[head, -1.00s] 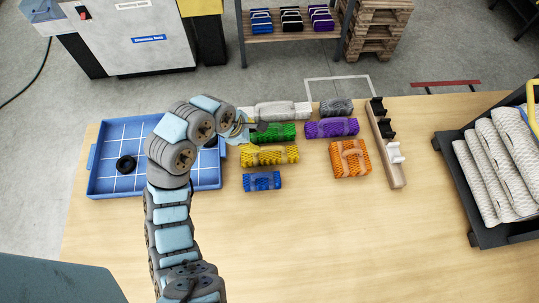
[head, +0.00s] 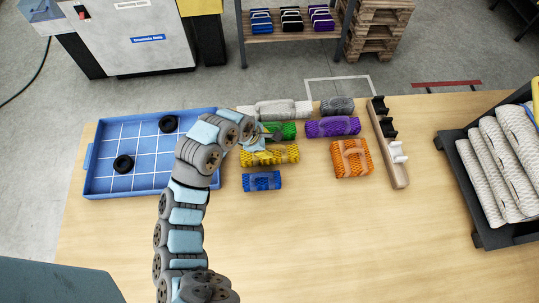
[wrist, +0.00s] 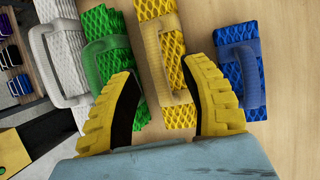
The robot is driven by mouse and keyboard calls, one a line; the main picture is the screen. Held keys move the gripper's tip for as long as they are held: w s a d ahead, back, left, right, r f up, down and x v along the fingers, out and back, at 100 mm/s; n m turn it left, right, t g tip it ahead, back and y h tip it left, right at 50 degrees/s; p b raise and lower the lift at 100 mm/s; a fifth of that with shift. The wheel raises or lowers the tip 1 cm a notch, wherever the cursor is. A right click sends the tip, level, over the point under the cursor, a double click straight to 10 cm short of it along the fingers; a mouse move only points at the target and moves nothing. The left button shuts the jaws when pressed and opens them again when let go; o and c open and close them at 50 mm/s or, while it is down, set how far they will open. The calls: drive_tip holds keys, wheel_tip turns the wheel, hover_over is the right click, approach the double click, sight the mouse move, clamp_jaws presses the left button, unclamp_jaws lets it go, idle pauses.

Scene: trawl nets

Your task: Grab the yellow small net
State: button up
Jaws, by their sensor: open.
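The yellow small net (head: 277,155) is a rolled yellow mesh bundle with a yellow handle, lying on the wooden table between the green net (head: 286,131) and the blue net (head: 262,181). In the wrist view the yellow net (wrist: 163,65) lies in the middle, its handle running lengthwise. My gripper (wrist: 168,85) is open, with one yellow-padded finger on each side of the yellow net's handle in the picture. The left finger overlaps the green net's edge and the right finger sits near the blue net. I cannot tell the height gap.
White (head: 275,110), grey (head: 337,105), purple (head: 332,126) and orange (head: 352,158) nets lie close by. A wooden rack with hooks (head: 390,148) is to the right. A blue gridded tray (head: 90,165) with black rings is at left. The front table is clear.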

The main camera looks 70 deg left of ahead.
sight(270, 147)
drive_tip(key=x, duration=0.3)
drive_tip(key=shift+s+a+b, duration=0.1)
drive_tip(key=shift+a+b, duration=0.1)
drive_tip(key=shift+b, duration=0.1)
drive_tip(key=shift+x, duration=0.9)
clamp_jaws()
